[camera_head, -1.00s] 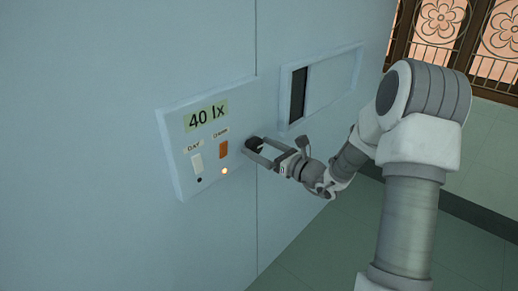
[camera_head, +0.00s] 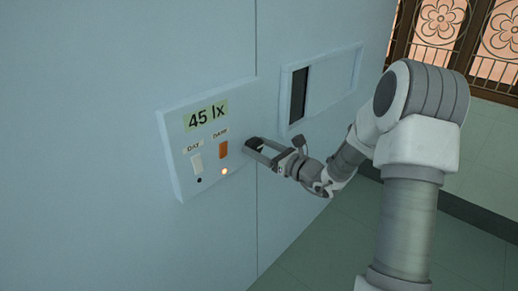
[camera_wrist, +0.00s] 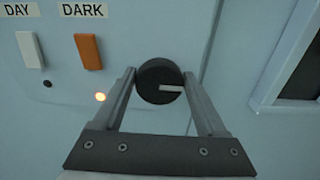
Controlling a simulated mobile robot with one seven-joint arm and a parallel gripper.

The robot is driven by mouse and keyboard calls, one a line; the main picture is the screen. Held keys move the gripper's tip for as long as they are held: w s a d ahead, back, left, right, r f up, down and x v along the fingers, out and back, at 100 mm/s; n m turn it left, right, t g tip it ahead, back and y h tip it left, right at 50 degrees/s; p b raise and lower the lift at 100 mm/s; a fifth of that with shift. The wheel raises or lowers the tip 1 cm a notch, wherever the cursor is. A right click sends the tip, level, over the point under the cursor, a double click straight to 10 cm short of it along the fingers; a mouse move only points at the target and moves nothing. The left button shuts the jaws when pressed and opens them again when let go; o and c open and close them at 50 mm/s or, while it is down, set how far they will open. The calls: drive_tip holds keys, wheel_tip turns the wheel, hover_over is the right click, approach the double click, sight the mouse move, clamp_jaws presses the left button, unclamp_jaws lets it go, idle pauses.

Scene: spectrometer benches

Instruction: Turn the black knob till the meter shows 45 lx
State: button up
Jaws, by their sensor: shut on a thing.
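The meter (camera_head: 206,115) on the wall panel reads 45 lx in the head view. The black knob (camera_wrist: 160,81) sits between my two fingers in the wrist view, its pale pointer line pointing right. My gripper (camera_head: 254,147) is shut on the knob at the panel's right side; in the wrist view its fingertips (camera_wrist: 158,80) touch the knob's left and right sides. In the head view the knob is mostly hidden by the fingers.
Left of the knob are a white DAY switch (camera_head: 197,163) with a dark lamp and an orange DARK switch (camera_head: 223,150) with a lit lamp (camera_head: 225,171). A framed recess with a sliding panel (camera_head: 330,85) is to the right.

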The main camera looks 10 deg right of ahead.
drive_tip(key=shift+n+b, duration=0.3)
drive_tip(key=shift+n, duration=0.3)
drive_tip(key=o, duration=1.3)
drive_tip(key=shift+s+d, duration=0.1)
drive_tip(key=shift+s, duration=0.05)
drive_tip(key=p+v, duration=0.2)
drive_tip(key=v, duration=1.5)
drive_tip(key=shift+r, duration=0.1)
